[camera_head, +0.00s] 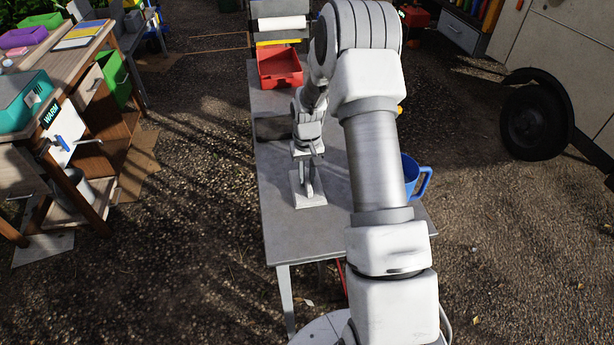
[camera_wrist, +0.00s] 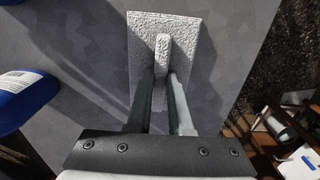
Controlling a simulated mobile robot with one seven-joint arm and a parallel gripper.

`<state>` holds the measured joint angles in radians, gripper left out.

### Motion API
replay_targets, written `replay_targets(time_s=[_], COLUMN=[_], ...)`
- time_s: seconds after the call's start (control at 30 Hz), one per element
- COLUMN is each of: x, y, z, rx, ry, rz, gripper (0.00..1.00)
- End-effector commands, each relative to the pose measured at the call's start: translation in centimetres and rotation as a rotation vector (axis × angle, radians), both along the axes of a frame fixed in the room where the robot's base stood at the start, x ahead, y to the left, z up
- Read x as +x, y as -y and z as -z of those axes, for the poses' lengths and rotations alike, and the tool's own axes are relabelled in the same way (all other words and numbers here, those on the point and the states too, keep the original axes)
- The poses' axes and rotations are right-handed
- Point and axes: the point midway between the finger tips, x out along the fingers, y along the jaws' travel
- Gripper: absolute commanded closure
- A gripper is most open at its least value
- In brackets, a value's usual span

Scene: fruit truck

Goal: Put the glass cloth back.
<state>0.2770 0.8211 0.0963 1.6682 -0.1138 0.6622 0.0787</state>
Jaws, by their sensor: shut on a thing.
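The glass cloth (camera_head: 318,202) is a pale, textured square with a raised ridge in its middle. It appears to lie flat on the grey table (camera_head: 285,235); I cannot tell whether it is slightly lifted. In the wrist view the cloth (camera_wrist: 198,40) shows at the top centre. My gripper (camera_head: 309,186) points down over it, and its two fingers (camera_wrist: 161,75) are shut on the ridge. My arm hides part of the table's right side.
A red tray (camera_head: 280,68) and a dark block (camera_head: 272,129) are farther back. The table's near left part is clear. A wooden workbench (camera_head: 105,45) stands at the left, a truck wheel (camera_head: 535,122) at the right.

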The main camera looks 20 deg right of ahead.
Motion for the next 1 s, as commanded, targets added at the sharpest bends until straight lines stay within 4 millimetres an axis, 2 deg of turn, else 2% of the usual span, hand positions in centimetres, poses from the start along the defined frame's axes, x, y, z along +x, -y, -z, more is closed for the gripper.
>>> replay_targets(time_s=[0.23, 0.27, 0.4, 0.77, 0.87, 1.0], x=[0.0, 0.0, 0.0, 0.0, 0.1, 0.2], y=[0.0, 0.0, 0.0, 0.0, 0.1, 0.1], z=[0.2, 0.1, 0.1, -0.3, -1.4, -4.2], rx=[0.0, 0.0, 0.0, 0.0, -0.001, -0.002], ry=[0.001, 0.001, 0.001, 0.001, 0.004, 0.006], rz=[0.0, 0.0, 0.0, 0.0, 0.001, 0.0], gripper=[1.0, 0.77, 0.52, 0.51, 0.51, 0.51])
